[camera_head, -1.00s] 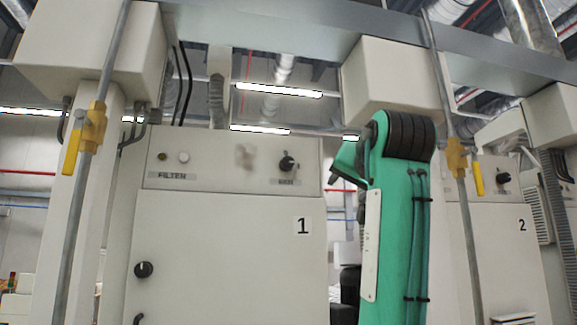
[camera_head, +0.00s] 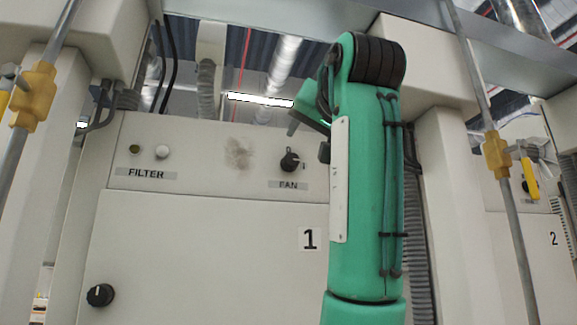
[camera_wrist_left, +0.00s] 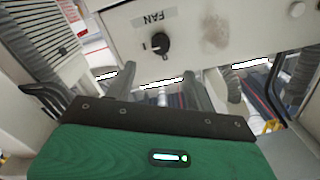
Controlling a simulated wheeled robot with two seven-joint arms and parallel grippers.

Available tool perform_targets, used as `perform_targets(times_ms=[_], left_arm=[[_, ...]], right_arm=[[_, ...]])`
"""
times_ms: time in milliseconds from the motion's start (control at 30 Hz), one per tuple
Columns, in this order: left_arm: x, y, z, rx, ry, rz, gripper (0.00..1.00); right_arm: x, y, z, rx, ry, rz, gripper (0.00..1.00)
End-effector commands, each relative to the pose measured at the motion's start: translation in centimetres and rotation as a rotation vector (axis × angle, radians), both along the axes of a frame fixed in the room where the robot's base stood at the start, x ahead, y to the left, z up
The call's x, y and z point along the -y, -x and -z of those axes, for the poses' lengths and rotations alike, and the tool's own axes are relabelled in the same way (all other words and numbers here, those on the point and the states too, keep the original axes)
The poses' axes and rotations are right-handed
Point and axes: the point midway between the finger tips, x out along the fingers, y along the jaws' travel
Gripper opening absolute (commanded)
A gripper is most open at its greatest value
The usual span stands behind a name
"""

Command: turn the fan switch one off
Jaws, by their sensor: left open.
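Fan switch one is a black round knob (camera_head: 290,161) above the FAN label on the upper panel of cabinet 1 (camera_head: 205,250). A "1" mark sits at its right. The knob also shows in the left wrist view (camera_wrist_left: 159,45), where the label is upside down. Its exact pointer direction is hard to tell. My left gripper (camera_head: 293,128) is in front of the panel in the head view, its tip appearing just above the knob. In the left wrist view its two grey fingers (camera_wrist_left: 160,90) are apart and empty, with no contact with the knob visible. My right gripper is out of view.
A FILTER label (camera_head: 146,173) with a dark and a white button lies left of the knob. Another black knob (camera_head: 100,295) is on the lower door. Pipes with yellow valves (camera_head: 33,95) stand at both sides. Cabinet 2 (camera_head: 538,260) is at the right.

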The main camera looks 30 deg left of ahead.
Motion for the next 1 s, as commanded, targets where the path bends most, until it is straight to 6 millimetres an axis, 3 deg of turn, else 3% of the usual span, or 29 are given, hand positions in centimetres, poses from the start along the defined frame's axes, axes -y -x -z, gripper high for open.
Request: perform_targets(times_ms=[333,600,767,1000], left_arm=[[-5.2,-4.4,-0.5,-0.003,0.002,-0.002,0.54],[-8.6,-7.3,-0.3,-0.002,0.001,-0.001,0.54],[-9.6,-8.2,-0.1,0.000,0.000,0.000,0.54],[-9.9,-8.5,0.1,0.000,0.000,0.000,0.54]], right_arm=[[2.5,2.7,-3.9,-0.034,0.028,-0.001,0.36],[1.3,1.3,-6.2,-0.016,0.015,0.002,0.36],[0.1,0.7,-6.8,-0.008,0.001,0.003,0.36],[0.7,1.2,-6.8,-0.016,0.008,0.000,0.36]])
